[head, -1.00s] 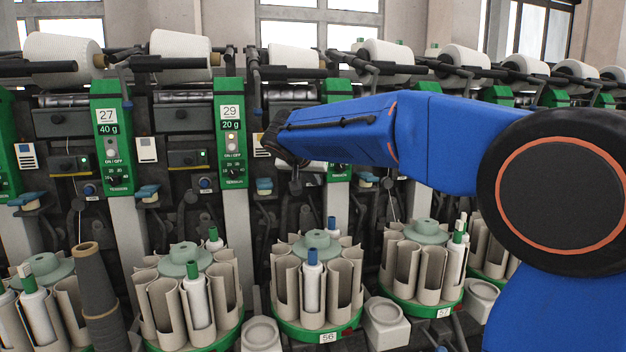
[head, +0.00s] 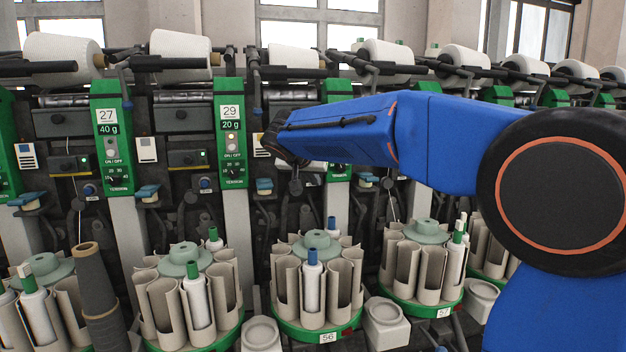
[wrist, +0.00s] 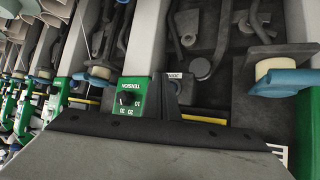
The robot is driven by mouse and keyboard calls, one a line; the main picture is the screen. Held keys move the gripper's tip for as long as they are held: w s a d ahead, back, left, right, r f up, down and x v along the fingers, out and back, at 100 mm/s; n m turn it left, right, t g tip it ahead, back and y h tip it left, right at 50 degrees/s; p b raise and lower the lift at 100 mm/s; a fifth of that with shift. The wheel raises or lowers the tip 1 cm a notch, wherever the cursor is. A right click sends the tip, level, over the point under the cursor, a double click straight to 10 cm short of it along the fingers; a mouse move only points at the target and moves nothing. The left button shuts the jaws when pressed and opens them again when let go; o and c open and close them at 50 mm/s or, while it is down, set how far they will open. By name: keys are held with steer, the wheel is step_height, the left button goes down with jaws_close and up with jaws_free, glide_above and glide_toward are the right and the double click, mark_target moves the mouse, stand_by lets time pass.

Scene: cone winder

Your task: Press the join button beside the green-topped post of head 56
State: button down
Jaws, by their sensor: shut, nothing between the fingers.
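The number 56 is on the green base of a bobbin carousel (head: 275,325) at the centre of the head view. Above it stand a green-topped post marked 29 (head: 231,150) and another green-topped post (head: 338,88), partly behind my arm, its number hidden. I cannot tell which belongs to 56. My gripper (head: 283,148) is a dark shape at the arm's end between these posts; its fingertips are not distinct. The wrist view is upside down. It shows a green tension panel (wrist: 135,88) and a small join label (wrist: 175,75) beside it. The button there is not clearly visible.
Blue-tipped levers (wrist: 285,82) stick out near the join label in the wrist view. A broad grey block (wrist: 140,155) hides its lower part. Carousels marked 57 (head: 443,313) and a dark cone (head: 98,285) stand in front of the machine.

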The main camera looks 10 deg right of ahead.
steer(key=shift+w, duration=0.4)
steer(key=shift+w, duration=0.45)
stand_by(0.9)
steer(key=shift+s, duration=0.1)
stand_by(0.3)
steer(key=shift+s, duration=0.8)
steer(key=s, duration=0.5)
stand_by(0.7)
